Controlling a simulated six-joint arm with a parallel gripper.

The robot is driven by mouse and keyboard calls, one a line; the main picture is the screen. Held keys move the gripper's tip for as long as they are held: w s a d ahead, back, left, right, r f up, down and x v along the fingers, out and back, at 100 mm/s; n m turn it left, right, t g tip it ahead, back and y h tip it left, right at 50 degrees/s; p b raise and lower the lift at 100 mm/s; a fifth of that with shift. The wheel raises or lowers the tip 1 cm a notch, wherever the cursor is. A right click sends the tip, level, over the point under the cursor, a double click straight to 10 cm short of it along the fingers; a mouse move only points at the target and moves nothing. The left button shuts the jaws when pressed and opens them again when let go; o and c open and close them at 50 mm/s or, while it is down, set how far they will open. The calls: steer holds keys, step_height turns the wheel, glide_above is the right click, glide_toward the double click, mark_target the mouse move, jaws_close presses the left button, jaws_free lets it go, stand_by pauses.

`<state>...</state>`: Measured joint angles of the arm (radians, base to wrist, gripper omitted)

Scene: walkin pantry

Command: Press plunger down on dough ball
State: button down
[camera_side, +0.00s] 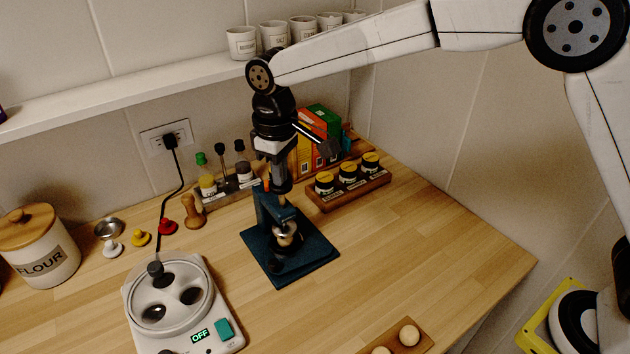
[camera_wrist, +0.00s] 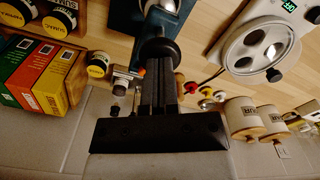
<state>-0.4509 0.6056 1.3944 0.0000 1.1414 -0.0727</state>
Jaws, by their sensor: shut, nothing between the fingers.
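The dark blue press (camera_side: 266,207) stands upright on its flat blue base (camera_side: 318,250) in the middle of the counter. Its round metal plunger part (camera_side: 285,228) shows low over the base. A small pale patch beside it may be the dough ball, but it is too small to tell. My gripper (camera_side: 283,187) points down over the top of the press, shut and empty. In the wrist view the shut fingers (camera_wrist: 158,75) reach to a round black knob (camera_wrist: 158,50) on the press. Whether they touch it I cannot tell.
A wooden board (camera_side: 425,346) with pale balls lies at the front edge. A white appliance (camera_side: 212,290) reading OFF stands left, jars in a wooden rack (camera_side: 350,190) stand right, and bottles (camera_side: 243,165) stand behind.

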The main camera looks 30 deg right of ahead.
steer(key=shift+f, duration=1.25)
stand_by(1.6)
steer(key=shift+r, duration=0.1)
steer(key=shift+r, duration=3.25)
steer(key=shift+d+f, duration=0.15)
steer(key=shift+d, duration=0.25)
steer(key=s+d+f+m+t, duration=0.1)
steer(key=s+d+f+m, duration=0.1)
steer(key=s+d+f, duration=0.2)
steer(key=s+d+f+m, duration=0.2)
steer(key=s+d+f, duration=0.1)
steer(key=s+d, duration=0.6)
steer(key=s+d+f+m+t, duration=0.1)
steer(key=s+d+f, duration=0.3)
steer(key=d, duration=0.5)
steer(key=shift+s+f+m+t, duration=0.3)
steer(key=shift+s+m, duration=0.2)
steer(key=shift+s, duration=0.7)
steer(key=shift+d, duration=0.1)
